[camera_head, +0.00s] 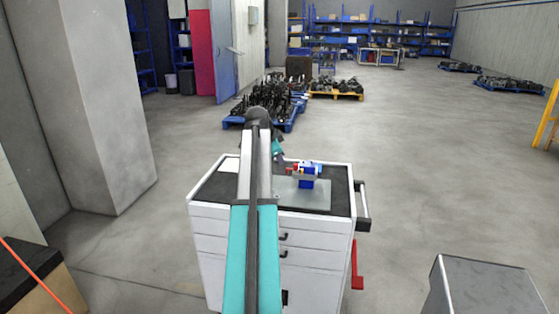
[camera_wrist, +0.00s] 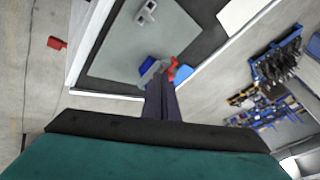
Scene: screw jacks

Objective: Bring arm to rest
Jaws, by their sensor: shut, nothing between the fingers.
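My arm reaches out over a white tool cart (camera_head: 270,236) with a dark top and bends down at its far end. My gripper (camera_wrist: 160,86) is shut and empty in the wrist view, its dark fingers close together. In the head view it is small, above the cart top, just left of a blue and red screw-jack device (camera_head: 307,171). That device stands on a grey plate (camera_head: 312,199). In the wrist view the device (camera_wrist: 150,66) shows just beyond the fingertips and is partly hidden by them. I cannot tell whether they touch.
A small grey part (camera_wrist: 146,12) lies on the plate in the wrist view. A white sheet (camera_head: 229,165) lies at the cart's left. Behind stand a blue pallet (camera_head: 288,126) of dark parts and a yellow pallet (camera_head: 336,95). A pillar (camera_head: 105,110) rises at left.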

